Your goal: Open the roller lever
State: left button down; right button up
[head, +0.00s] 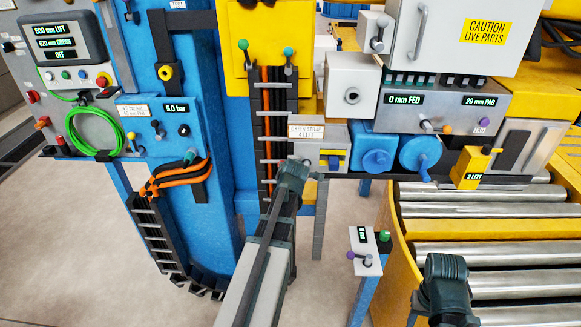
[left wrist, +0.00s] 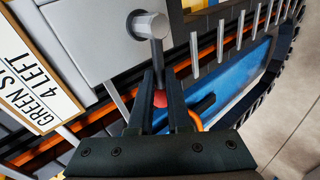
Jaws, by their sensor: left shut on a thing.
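A lever shows in the left wrist view, with a round grey hub (left wrist: 149,25) on a light grey housing and a red end (left wrist: 160,99) between my fingers. No label on it is readable, so I cannot confirm that it is the roller lever. My left gripper (left wrist: 159,82) is shut on this lever. In the head view my left arm reaches up to the grey box (head: 333,135) labelled as green strap, and its wrist hides the lever there. My right arm shows only a dark joint at the lower right; its gripper is out of view.
A blue cable chain column stands left, with orange hoses (head: 178,180). Blue round knobs (head: 420,151) sit right of the box. A roller conveyor (head: 460,225) with a yellow frame fills the right side. A small post panel (head: 365,250) stands before it. The floor at left is clear.

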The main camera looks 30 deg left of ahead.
pick_arm(q)
jog(key=shift+s+f, duration=0.1)
jog(key=c, duration=0.9)
grip_release()
jog(key=shift+o, duration=0.2)
pick_arm(e)
jog(key=shift+r, duration=0.1)
